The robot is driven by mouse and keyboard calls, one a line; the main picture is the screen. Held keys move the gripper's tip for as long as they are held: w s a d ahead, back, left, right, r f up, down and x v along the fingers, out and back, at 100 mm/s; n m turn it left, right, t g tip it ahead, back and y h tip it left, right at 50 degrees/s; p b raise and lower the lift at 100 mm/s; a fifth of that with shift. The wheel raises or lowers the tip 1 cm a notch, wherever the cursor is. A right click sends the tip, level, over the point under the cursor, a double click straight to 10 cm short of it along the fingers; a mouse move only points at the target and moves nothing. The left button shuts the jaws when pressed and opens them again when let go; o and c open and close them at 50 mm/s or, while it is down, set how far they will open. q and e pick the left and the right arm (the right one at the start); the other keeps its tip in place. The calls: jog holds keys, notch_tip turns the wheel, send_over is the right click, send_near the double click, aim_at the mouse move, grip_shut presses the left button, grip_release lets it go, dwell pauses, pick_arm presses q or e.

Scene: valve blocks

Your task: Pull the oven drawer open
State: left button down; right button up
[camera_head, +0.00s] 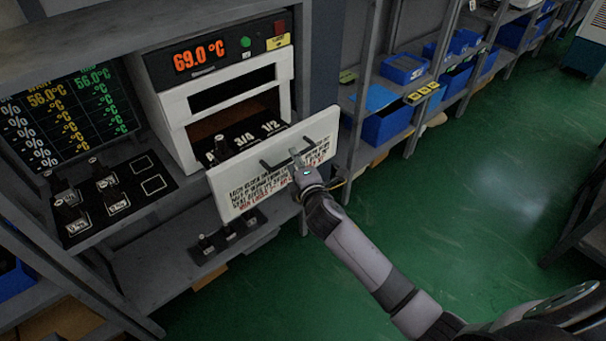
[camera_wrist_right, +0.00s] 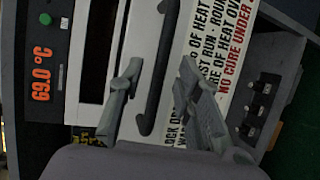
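The oven (camera_head: 225,85) is a white cabinet with a red 69.0 °C display. Its drawer front (camera_head: 245,185) is a white panel with printed text and a dark bar handle (camera_head: 275,163). The drawer stands out from the oven body, and the dark labelled inside (camera_head: 240,140) shows behind the panel. My right gripper (camera_head: 297,158) is at the right part of the handle. In the right wrist view, the handle (camera_wrist_right: 157,75) runs between the spread fingers of my right gripper (camera_wrist_right: 161,72), with gaps visible on both sides. My left gripper is not in view.
A black tray (camera_head: 115,200) with valve blocks and a temperature screen (camera_head: 70,115) stand left of the oven. Another block rack (camera_head: 228,238) sits below the drawer. Shelves with blue bins (camera_head: 388,122) line the back right. The green floor (camera_head: 440,200) is clear.

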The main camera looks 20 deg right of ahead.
jog(key=s+r, duration=0.2)
jog(key=s, duration=0.7)
jog(key=shift+s+a, duration=0.25)
jog(key=shift+s, duration=0.1)
jog(key=shift+f, duration=0.1)
jog(key=s+d+f+m+g+b, duration=0.1)
jog(key=s+f+m+g, duration=0.2)
jog(key=f, duration=0.9)
jog(key=s+d+f+m+g+b, duration=0.15)
jog(key=s+f, duration=0.45)
jog(key=f, duration=0.7)
jog(key=s+f+m+g, duration=0.2)
jog(key=s+f+g, duration=0.15)
jog(key=f, duration=0.85)
jog(key=s+f+m+g, duration=0.2)
jog(key=s+f, duration=0.4)
jog(key=s, duration=0.5)
jog(key=s+f+m+g+b, duration=0.1)
jog(key=s+f+m+g, duration=0.1)
jog(key=s+f+m, duration=0.2)
jog(key=s+f+m+g+b, duration=0.1)
jog(key=s+f+m+g, duration=0.1)
jog(key=s+f, duration=0.8)
jog(key=s+d+m, duration=0.1)
jog(key=s, duration=0.8)
jog(key=shift+g+y, duration=0.4)
